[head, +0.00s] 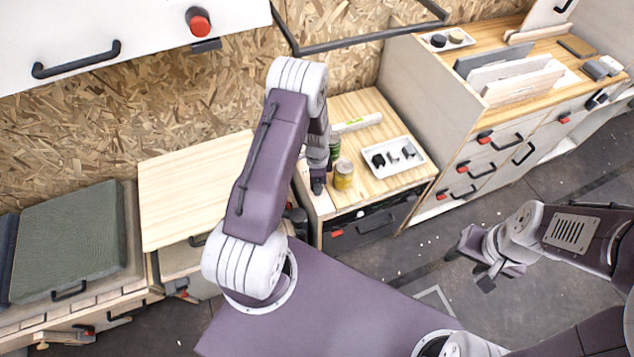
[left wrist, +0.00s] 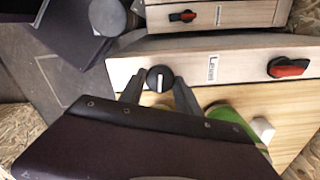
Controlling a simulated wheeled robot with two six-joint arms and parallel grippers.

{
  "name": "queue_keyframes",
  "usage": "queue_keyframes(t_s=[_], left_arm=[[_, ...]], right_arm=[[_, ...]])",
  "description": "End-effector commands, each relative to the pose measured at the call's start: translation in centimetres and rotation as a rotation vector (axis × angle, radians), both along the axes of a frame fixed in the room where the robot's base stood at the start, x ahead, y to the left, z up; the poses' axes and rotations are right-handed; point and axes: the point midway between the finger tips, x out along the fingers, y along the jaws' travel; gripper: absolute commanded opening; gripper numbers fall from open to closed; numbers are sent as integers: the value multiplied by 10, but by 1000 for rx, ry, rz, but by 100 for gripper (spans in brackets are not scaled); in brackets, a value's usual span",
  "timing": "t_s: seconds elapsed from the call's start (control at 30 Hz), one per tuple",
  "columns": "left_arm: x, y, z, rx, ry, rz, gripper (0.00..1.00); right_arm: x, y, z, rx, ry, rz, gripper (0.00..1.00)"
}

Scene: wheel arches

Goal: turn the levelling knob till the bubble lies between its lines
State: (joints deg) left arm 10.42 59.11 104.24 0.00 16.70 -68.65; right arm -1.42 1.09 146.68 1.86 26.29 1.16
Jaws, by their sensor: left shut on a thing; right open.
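The levelling knob (left wrist: 160,78) is a round black knob with a white pointer line, on a pale wooden face beside a small printed label (left wrist: 213,67). In the left wrist view my left gripper (left wrist: 158,88) has one finger on each side of it and is shut on it. In the head view my left gripper (head: 318,187) points down at the counter's near left edge, and the knob is hidden there. A pale bar with a yellow-green vial (head: 354,121), seemingly the level, lies at the counter's back; its bubble and lines are too small to read. My right gripper (head: 482,268) is open and empty over the floor.
A yellow can (head: 344,176) and a green can (head: 334,147) stand close beside my left gripper. A white tray (head: 419,168) with small dark parts is to their right. A red-handled latch (left wrist: 288,68) sits right of the knob. Floor around my right gripper is clear.

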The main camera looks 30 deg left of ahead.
Motion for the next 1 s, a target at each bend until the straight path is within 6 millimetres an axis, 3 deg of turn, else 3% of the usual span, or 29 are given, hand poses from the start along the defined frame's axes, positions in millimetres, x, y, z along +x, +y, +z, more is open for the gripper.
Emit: queue_keyframes(t_s=[0.27, 0.3, 0.37, 0.67, 0.77, 1.0], left_arm=[[2, 1, 1, 1, -5, 1, 0], [2, 1, 1, 1, -5, 1, 50], [2, 0, 1, 0, -4, 1, 61], [1, 0, 2, 0, -2, 2, 61], [2, 0, 16, 1, -6, 2, 61], [2, 0, 69, 1, -8, 2, 61]], right_arm=[[0, 0, 0, 0, 0, 0, 51], [0, 0, 0, 0, 0, 0, 51], [0, 0, 0, 0, 0, 0, 51], [0, 0, 0, 0, 0, 0, 51], [0, 0, 1, 0, 0, 0, 51], [0, 0, 2, 0, 0, 0, 51]])
